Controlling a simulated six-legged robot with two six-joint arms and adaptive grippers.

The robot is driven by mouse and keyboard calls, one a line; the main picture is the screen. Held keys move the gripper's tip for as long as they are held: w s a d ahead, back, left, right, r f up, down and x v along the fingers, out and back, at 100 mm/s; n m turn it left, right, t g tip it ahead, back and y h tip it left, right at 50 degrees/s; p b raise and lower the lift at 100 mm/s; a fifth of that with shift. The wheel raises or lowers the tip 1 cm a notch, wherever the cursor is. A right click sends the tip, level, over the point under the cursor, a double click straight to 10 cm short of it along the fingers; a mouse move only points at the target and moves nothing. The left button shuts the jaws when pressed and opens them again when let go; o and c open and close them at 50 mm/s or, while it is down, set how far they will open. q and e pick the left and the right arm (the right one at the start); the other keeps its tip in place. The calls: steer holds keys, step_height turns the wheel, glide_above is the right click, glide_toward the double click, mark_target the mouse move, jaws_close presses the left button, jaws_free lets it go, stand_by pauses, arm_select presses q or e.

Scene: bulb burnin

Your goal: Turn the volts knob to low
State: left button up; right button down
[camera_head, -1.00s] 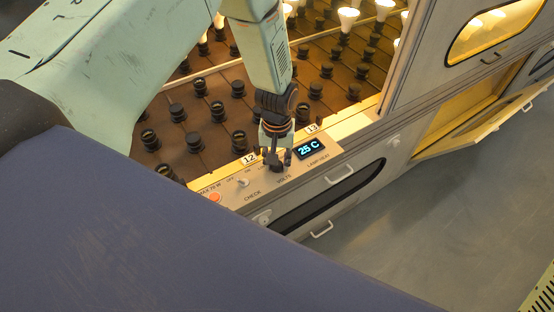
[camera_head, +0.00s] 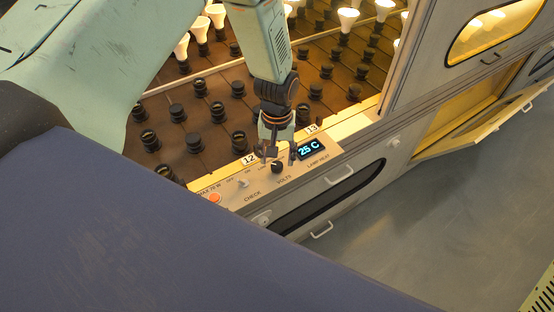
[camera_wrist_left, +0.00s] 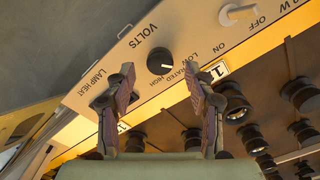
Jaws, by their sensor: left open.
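The volts knob (camera_head: 277,167) is a round black knob on the pale front panel, between the VOLTS label and the LOW, RATED and HIGH marks. It also shows in the left wrist view (camera_wrist_left: 160,61), where a short white mark on it points to the lower right, roughly toward RATED. My left gripper (camera_head: 280,154) is open and empty just above and behind the knob. In the left wrist view its two fingers (camera_wrist_left: 159,70) stand to either side of the knob in the picture, apart from it. My right gripper is not in view.
A lit display (camera_head: 310,147) reading 25 C sits right of the knob. Black sockets, some with lit bulbs (camera_head: 347,18), fill the rack behind. A lower hatch (camera_head: 470,132) hangs open at right.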

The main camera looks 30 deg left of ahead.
mark_target(277, 165)
arm_select(q)
step_height(277, 165, up, 10)
steer(key=shift+f, duration=0.2)
stand_by(0.6)
